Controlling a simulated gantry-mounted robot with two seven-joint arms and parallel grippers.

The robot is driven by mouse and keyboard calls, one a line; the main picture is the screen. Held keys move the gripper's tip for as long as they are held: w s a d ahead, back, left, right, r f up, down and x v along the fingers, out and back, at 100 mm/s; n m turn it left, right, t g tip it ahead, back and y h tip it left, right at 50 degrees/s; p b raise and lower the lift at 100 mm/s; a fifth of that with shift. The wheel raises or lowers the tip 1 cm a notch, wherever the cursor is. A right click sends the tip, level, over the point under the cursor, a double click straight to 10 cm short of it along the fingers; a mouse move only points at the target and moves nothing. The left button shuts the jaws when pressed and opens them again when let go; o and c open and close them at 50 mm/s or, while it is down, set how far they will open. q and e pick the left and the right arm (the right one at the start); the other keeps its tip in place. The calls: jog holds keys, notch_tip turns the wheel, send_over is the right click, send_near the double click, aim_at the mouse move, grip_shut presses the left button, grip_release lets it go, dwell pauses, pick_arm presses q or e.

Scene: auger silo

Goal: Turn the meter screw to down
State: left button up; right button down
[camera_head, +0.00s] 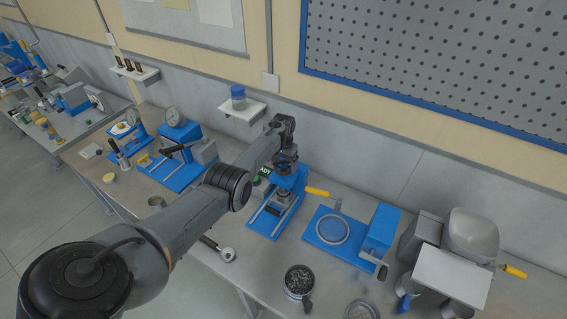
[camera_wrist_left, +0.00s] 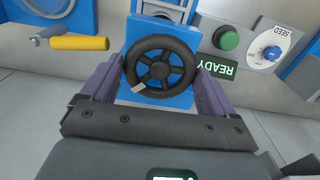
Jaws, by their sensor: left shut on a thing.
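A black five-spoked handwheel (camera_wrist_left: 160,65), which seems to be the meter screw, sits at the front of a blue block (camera_wrist_left: 145,28) in the left wrist view. A pale grey mark (camera_wrist_left: 138,88) shows on its lower-left rim. My left gripper (camera_wrist_left: 162,75) has a purple finger on each side of the wheel and is shut on it. In the head view, my left gripper (camera_head: 285,158) is at the top of the blue auger unit (camera_head: 275,210), and my arm partly hides that unit. My right gripper is out of view.
Beside the wheel are a green button (camera_wrist_left: 228,40), a blue SEED dial (camera_wrist_left: 272,53) and a READY display (camera_wrist_left: 217,66). A yellow handle (camera_wrist_left: 79,43) lies to its left.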

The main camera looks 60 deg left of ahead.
pick_arm(q)
jog(key=n, duration=0.5)
jog(key=shift+n, duration=0.3)
jog(key=n+b, duration=0.1)
jog(key=n, duration=0.3)
jog(key=shift+n, duration=0.3)
jog(key=n+b, duration=0.2)
jog(key=n, duration=0.3)
jog(key=shift+f, duration=0.1)
jog(key=n+b, duration=0.3)
jog(key=n, duration=0.2)
jog(key=shift+n, duration=0.4)
jog(key=n+b, duration=0.3)
jog(key=n, duration=0.2)
jog(key=n+b, duration=0.2)
jog(key=n, duration=0.4)
jog(key=n+b, duration=0.1)
jog(key=n, duration=0.3)
jog(key=shift+b, duration=0.4)
jog(key=n+b, duration=0.1)
jog(key=n, duration=0.5)
jog(key=shift+r, duration=0.2)
